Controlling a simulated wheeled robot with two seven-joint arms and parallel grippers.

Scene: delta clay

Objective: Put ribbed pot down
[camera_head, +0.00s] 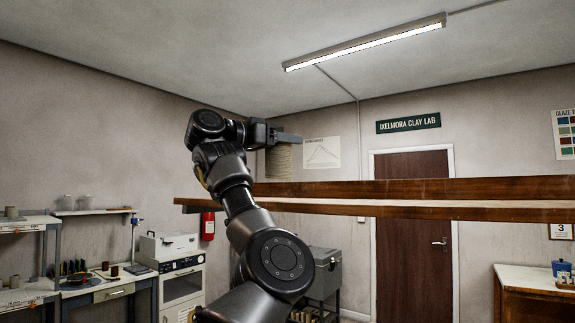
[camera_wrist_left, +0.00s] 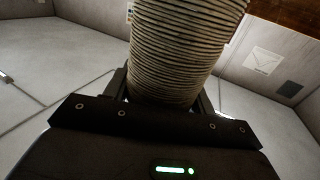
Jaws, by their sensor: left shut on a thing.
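The ribbed pot (camera_head: 279,162) is a beige, tall vessel with fine horizontal ribs. In the head view it shows partly, below and behind my left gripper (camera_head: 281,137), near the wooden shelf board. In the left wrist view the ribbed pot (camera_wrist_left: 185,45) fills the upper middle, between the fingers of my left gripper (camera_wrist_left: 162,88). My left gripper is shut on the pot. The shelf board hides the pot's lower end in the head view, and I cannot tell whether the pot touches it. My right gripper is not in view.
The long wooden shelf (camera_head: 420,208) with a raised back edge spans the right side, and its visible top is bare. A workbench (camera_head: 105,290) with small pots, a white machine (camera_head: 170,247) and a red extinguisher (camera_head: 208,226) stand at left. A brown door (camera_head: 410,265) is behind.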

